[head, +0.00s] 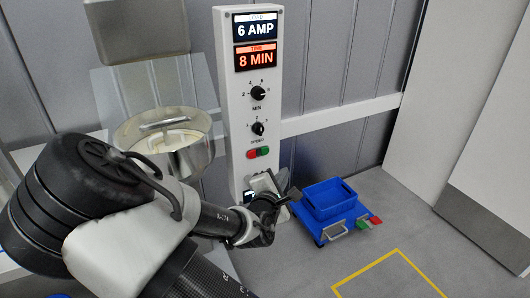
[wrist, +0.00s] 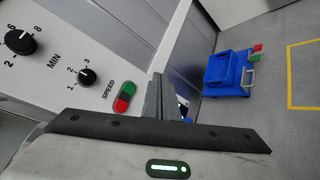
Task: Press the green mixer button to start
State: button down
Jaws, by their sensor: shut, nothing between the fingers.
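The green mixer button (head: 265,151) sits right of a red button (head: 252,154) on the tall white control panel (head: 237,110). The green button also shows in the wrist view (wrist: 129,89), just above the red one (wrist: 121,105). My gripper (head: 276,200) is in front of the panel's lower part, below the buttons in the head view. In the wrist view my gripper's fingers (wrist: 164,95) are together and empty, to the right of the buttons. I see no contact with the button; the exact gap cannot be told.
The panel's displays read "6 AMP" (head: 254,29) and "8 MIN" (head: 255,57). The MIN knob (head: 258,93) and SPEED knob (head: 258,128) sit above the buttons. A steel mixer bowl (head: 190,155) stands left. A blue crate (head: 329,200) on a blue base stands right. Grey floor is clear beyond.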

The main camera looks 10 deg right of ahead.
aim_at(265, 151)
jog(key=shift+w, duration=0.15)
jog(key=w+a, duration=0.2)
jog(key=w, duration=0.6)
jog(key=shift+a+b, duration=0.35)
jog(key=shift+b, duration=0.1)
jog(key=shift+w, duration=0.15)
dwell(1.5)
jog(key=shift+w+a+p, duration=0.15)
jog(key=shift+w+p, duration=0.15)
jog(key=shift+p, duration=0.1)
